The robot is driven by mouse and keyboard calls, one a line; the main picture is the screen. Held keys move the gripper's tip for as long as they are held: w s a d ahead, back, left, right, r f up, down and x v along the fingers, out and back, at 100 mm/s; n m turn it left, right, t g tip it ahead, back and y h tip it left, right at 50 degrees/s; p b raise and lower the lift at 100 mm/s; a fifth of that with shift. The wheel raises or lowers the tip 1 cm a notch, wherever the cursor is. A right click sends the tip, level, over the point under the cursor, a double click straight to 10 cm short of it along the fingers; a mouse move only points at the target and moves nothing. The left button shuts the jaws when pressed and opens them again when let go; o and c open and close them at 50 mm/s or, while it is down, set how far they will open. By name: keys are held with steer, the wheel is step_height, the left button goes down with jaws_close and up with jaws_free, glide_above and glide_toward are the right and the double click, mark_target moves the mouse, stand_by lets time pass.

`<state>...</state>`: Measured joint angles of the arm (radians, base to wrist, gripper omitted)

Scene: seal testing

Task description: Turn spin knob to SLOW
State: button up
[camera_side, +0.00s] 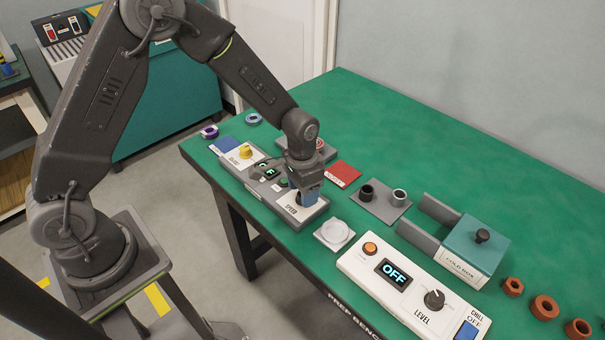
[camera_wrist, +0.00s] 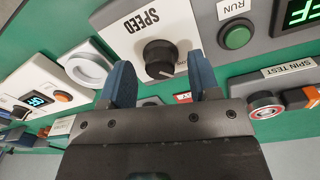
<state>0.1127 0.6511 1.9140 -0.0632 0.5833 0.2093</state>
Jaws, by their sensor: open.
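The spin knob (camera_wrist: 160,57) is black and round, on a white plate marked SPEED (camera_wrist: 140,20). A pale pointer line shows on the knob's lower part in the wrist view; no SLOW mark is readable. My gripper (camera_wrist: 159,64) is open, with one blue finger on each side of the knob in that view. I cannot tell whether either finger touches it. In the side view my gripper (camera_side: 304,192) points down over the SPEED end of the grey spin panel (camera_side: 254,187) and mostly hides the knob.
A green RUN button (camera_wrist: 236,37) and a lit display (camera_wrist: 300,10) are beside the knob plate. A white round dish (camera_side: 334,234) and a white control box reading OFF (camera_side: 365,285) stand nearby. A cold box (camera_side: 470,250) is further right. The back of the green bench is clear.

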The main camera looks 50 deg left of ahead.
step_height(320, 180, up, 13)
steer(key=shift+a+r, duration=0.2)
steer(key=shift+a, duration=0.05)
stand_by(0.3)
steer(key=s+a+r+n+t, duration=0.1)
steer(key=s+a+r+t, duration=0.1)
steer(key=s+r, duration=0.4)
steer(key=s+a+r+n+t, duration=0.2)
steer(key=s+r, duration=0.4)
steer(key=s, duration=0.8)
steer(key=shift+s+a+r+t, duration=0.2)
steer(key=shift+a+t, duration=0.15)
steer(key=shift+t, duration=0.55)
steer(key=shift+c, duration=0.4)
